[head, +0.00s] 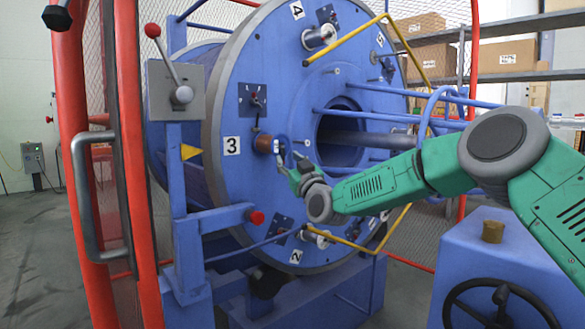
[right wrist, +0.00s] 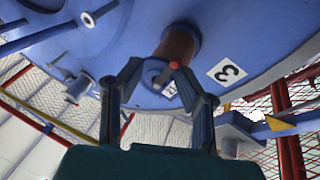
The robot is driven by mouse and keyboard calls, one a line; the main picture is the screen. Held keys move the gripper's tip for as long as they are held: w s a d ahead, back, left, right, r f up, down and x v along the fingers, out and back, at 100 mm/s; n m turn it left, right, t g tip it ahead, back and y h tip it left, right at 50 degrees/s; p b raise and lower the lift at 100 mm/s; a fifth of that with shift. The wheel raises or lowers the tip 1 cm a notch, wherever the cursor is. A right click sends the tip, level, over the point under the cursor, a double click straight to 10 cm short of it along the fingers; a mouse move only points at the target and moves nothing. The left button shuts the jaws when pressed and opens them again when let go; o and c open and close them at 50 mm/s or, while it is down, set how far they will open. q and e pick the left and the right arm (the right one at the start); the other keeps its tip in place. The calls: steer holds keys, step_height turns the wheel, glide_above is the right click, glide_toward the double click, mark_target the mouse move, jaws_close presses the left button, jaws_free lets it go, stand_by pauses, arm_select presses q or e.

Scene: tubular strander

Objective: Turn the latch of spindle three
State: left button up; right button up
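Spindle three (head: 264,143) is a brown cylinder sticking out of the blue disc beside the number 3 plate (head: 232,146). In the right wrist view spindle three (right wrist: 178,45) ends in a grey-blue end piece. A small red tip (right wrist: 174,65), apparently part of the latch, shows at that end. My right gripper (head: 284,160) is at the spindle's free end. In the right wrist view its fingers (right wrist: 160,75) are spread, one on each side of the spindle end. I cannot tell whether they touch it. My left gripper is not in view.
A grey lever with a red knob (head: 152,30) stands left of the disc (head: 225,100). Yellow bars (head: 430,70) and blue rods (head: 370,117) surround the disc's front. A blue cabinet with a black handwheel (head: 500,305) is at lower right. A red-framed gate (head: 130,160) is at left.

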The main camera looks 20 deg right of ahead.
steer(key=shift+s+f, duration=0.1)
steer(key=shift+s, duration=0.15)
steer(key=v, duration=1.1)
steer(key=shift+s+d+f, duration=0.15)
steer(key=shift+d+f, duration=0.05)
steer(key=shift+f, duration=0.05)
